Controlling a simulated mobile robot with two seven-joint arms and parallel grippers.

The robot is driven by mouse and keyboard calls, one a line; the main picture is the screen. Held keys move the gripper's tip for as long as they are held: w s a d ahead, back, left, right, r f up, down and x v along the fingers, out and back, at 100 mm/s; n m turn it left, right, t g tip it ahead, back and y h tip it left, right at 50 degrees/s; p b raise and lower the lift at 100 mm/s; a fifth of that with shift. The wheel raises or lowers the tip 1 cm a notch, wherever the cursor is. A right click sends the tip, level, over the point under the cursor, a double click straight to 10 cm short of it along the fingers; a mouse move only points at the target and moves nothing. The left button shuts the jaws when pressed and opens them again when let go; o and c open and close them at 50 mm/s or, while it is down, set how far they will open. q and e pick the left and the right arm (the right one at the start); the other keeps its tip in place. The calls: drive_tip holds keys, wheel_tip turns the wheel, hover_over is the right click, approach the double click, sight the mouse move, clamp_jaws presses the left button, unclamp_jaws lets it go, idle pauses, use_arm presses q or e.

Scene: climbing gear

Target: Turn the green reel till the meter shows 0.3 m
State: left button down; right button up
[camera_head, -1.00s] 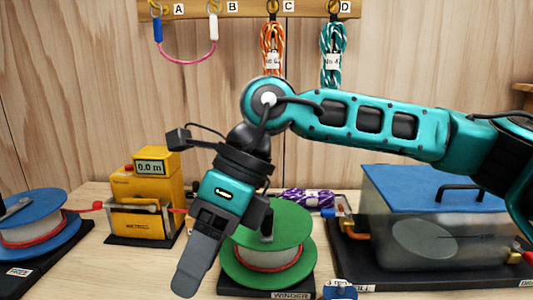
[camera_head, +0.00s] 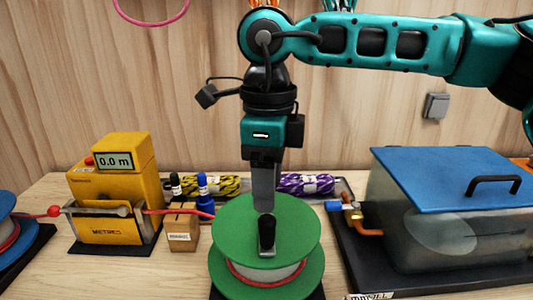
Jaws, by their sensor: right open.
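The green reel (camera_head: 235,232) stands at the bottom centre, with red and white line wound between its flanges. A black upright handle (camera_head: 267,236) stands on its top flange. The yellow meter (camera_head: 118,190) stands to its left, and its display (camera_head: 114,161) reads 0.0 m. A red line runs from the meter toward the reel. My right gripper (camera_head: 264,208) points straight down just above and behind the handle. It is open and empty, one finger largely hiding the other. I cannot tell whether it touches the handle. My left gripper is not in view.
The blue reel (camera_head: 8,235) is at the left edge. A small cardboard box (camera_head: 182,228), marker bottles and yellow and purple rope bundles (camera_head: 305,184) lie behind the green reel. A clear tank with a blue lid (camera_head: 455,175) stands at right.

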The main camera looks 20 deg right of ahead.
sight(267, 218)
wheel_tip(267, 218, down, 8)
drive_tip(key=shift+f, duration=0.2)
drive_tip(key=shift+c, duration=0.4)
clamp_jaws()
drive_tip(key=shift+w+a, duration=0.3)
drive_tip(key=shift+a, duration=0.35)
drive_tip(key=w+a, duration=0.3)
drive_tip(key=shift+w+a, duration=0.1)
drive_tip(key=shift+w, duration=0.05)
drive_tip(key=shift+w+a, duration=0.15)
drive_tip(key=shift+w, duration=0.5)
drive_tip(key=shift+w+a, duration=0.15)
drive_tip(key=shift+w, duration=0.45)
